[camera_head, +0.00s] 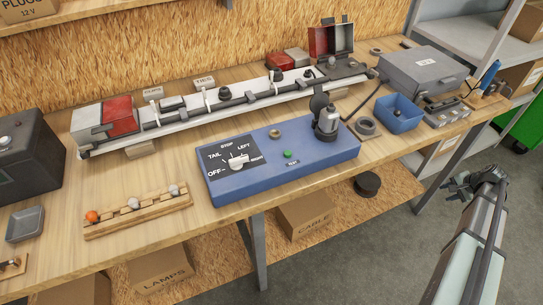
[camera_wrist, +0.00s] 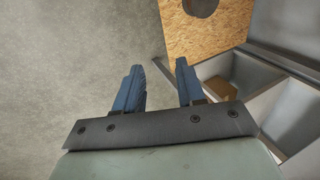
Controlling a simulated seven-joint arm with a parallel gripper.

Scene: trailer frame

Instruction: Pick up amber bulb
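The amber bulb (camera_head: 92,216) is a small orange bulb at the left end of a wooden rack (camera_head: 140,216) on the workbench. Two clear or whitish bulbs, a middle one (camera_head: 133,204) and a right one (camera_head: 174,190), sit in the same rack. My gripper (camera_head: 470,183) is off the bench's front edge at the right, far from the rack. In the wrist view its two blue fingers (camera_wrist: 158,88) are apart with nothing between them. The amber bulb is not in the wrist view.
A blue test panel (camera_head: 225,190) with a dial lies right of the rack. A long white light bar (camera_head: 180,112) runs behind. A grey tray (camera_head: 25,223) and black box (camera_head: 25,158) stand at left. A blue bin (camera_head: 398,113) is at right. Open floor lies before the bench.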

